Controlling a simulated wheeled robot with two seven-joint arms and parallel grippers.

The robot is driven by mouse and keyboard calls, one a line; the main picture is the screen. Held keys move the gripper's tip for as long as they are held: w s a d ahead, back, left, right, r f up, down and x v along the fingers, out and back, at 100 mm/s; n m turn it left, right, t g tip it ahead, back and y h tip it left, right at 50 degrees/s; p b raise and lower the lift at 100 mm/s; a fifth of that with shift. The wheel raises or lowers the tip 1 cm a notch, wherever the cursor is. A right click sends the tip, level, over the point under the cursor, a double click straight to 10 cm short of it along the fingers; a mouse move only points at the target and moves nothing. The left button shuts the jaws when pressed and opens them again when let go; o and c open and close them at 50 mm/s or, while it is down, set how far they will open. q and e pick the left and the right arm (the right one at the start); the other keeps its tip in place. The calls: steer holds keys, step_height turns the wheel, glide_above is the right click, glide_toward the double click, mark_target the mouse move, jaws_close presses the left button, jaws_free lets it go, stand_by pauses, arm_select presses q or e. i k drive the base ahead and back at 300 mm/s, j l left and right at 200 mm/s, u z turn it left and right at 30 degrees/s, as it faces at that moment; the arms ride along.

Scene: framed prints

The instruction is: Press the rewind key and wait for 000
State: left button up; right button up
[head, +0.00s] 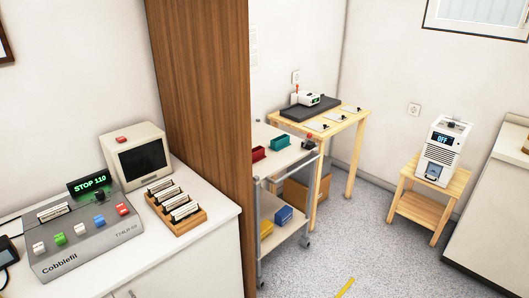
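A grey desktop machine (85,250) labelled Cobblefil stands on the white counter at the left. Its front has a row of several keys: a white key (39,248), a green key (60,239), another white key (80,230), a blue key (99,222) and a red key (122,210). Any marking on the keys is too small to read, so I cannot tell which is rewind. Its display (89,184) shows green text, STOP and a number that looks like 110. Neither of my grippers shows in the head view.
A small monitor (136,157) and a wooden rack (176,211) of cards stand right of the machine. A dark handheld device (7,253) lies at its left. A wooden panel (203,130) borders the counter. Beyond are a trolley (284,155), tables and open floor (345,240).

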mark_target(39, 248)
steer(key=u, duration=1.35)
